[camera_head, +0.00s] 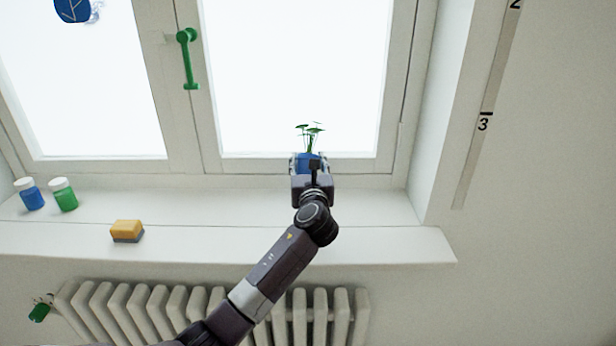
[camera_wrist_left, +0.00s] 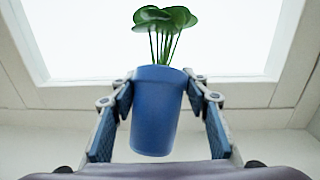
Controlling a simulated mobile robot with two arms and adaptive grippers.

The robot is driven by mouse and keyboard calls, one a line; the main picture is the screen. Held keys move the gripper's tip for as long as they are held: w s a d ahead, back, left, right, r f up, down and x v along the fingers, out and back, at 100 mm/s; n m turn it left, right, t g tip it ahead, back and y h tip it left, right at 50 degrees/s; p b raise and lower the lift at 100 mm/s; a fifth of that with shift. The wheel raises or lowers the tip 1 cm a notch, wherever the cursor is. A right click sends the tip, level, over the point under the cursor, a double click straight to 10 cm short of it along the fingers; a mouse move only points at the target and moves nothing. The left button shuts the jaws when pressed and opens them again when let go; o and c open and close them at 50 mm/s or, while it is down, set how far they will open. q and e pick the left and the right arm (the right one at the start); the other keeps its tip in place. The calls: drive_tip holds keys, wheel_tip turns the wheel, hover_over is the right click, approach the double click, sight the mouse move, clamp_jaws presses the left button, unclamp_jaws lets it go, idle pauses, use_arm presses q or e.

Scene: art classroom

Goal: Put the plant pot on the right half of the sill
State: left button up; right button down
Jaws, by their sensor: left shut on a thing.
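A blue plant pot (camera_wrist_left: 156,112) with round green leaves is held between the two fingers of my left gripper (camera_wrist_left: 158,100) in the left wrist view. In the head view the plant pot (camera_head: 306,160) shows just behind the left gripper (camera_head: 307,165), which hides most of it. The pot is close to upright, in front of the window at the right part of the sill (camera_head: 375,238). I cannot tell whether its base touches the sill. My right gripper is not in view.
A blue jar (camera_head: 31,196) and a green jar (camera_head: 64,197) with white lids stand at the sill's left end. A yellow and grey sponge (camera_head: 127,230) lies near the front edge. A radiator (camera_head: 150,308) is below. The sill's right end is clear.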

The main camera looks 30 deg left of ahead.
sight(308, 146)
use_arm(q)
wheel_tip(308, 146, up, 13)
drive_tip(key=shift+f, duration=0.1)
drive_tip(key=s+d+f+m+t+h, duration=0.1)
drive_tip(key=s+d+f+m+h, duration=0.15)
drive_tip(key=s+d+f, duration=0.4)
drive_tip(key=s+d+f+m+t+h, duration=0.2)
drive_tip(key=s+d+f+h, duration=0.2)
drive_tip(key=d+f, duration=0.45)
drive_tip(key=s+d+f+m+h, duration=0.1)
drive_tip(key=s+d, duration=0.3)
drive_tip(key=s, duration=0.4)
drive_tip(key=s+d+f+m+h, duration=0.1)
drive_tip(key=s+d+f+h, duration=0.1)
drive_tip(key=s, duration=0.6)
drive_tip(key=shift+s+d+h, duration=0.35)
drive_tip(key=shift+d+h, duration=0.1)
drive_tip(key=shift+d, duration=0.4)
drive_tip(key=shift+f+m, duration=0.1)
drive_tip(key=shift+m, duration=0.15)
